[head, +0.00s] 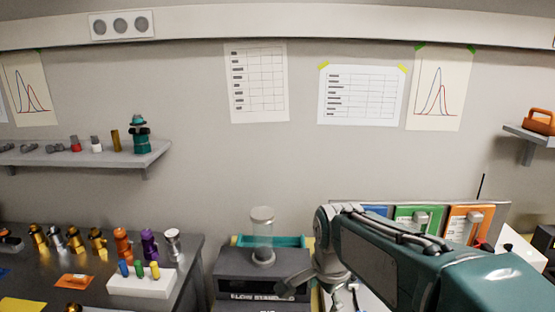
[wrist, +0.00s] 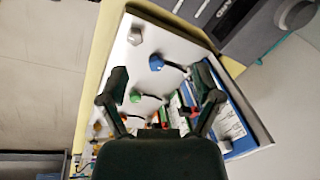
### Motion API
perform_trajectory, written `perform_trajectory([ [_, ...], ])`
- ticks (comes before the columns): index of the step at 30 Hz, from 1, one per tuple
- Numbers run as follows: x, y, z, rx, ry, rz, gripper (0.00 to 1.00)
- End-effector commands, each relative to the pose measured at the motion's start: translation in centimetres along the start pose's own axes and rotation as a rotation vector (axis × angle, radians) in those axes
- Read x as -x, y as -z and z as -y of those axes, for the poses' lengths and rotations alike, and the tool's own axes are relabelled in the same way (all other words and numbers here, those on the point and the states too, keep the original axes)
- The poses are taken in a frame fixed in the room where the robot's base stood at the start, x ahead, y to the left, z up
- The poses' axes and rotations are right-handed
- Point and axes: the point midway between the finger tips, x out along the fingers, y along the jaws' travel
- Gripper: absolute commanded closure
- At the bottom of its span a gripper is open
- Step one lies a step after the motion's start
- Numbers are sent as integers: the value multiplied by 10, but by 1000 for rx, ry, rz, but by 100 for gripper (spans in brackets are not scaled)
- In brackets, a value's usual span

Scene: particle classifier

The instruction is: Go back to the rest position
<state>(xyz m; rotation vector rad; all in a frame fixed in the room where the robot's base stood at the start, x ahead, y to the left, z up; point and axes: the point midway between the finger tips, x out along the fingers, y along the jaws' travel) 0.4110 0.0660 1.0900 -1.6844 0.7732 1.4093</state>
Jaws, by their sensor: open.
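My gripper (wrist: 160,78) is open in the wrist view, its two dark fingers spread apart with nothing between them. Below it is a white panel (wrist: 135,65) with a blue knob (wrist: 157,62), a green knob (wrist: 136,96) and a pale grey knob (wrist: 136,36). I cannot tell the distance to them. In the head view my arm reaches in from the lower right and the gripper (head: 328,290) points down beside the dark machine. Its fingertips are partly cut off by the lower picture edge.
A dark machine (head: 262,288) with a clear cylinder (head: 262,222) stands left of my gripper. A dark bench (head: 60,262) at left holds several coloured fittings and a white block (head: 140,284). Blue, green and orange panels (head: 418,222) stand behind my arm. Wall shelves (head: 85,155) are above.

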Motion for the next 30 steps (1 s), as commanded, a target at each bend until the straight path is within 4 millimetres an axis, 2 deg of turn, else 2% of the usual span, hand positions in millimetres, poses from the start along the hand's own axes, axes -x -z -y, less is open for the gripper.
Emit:
perform_trajectory([
  [1,11,1,-15,73,24,-14,18],
  [6,34,-1,-60,348,81,-70,18],
  [12,48,-9,-113,672,121,-161,18],
  [16,50,-16,-143,863,129,-225,18],
  [21,48,-21,-164,1014,125,-278,18],
  [30,48,-22,-166,1045,122,-285,18],
])
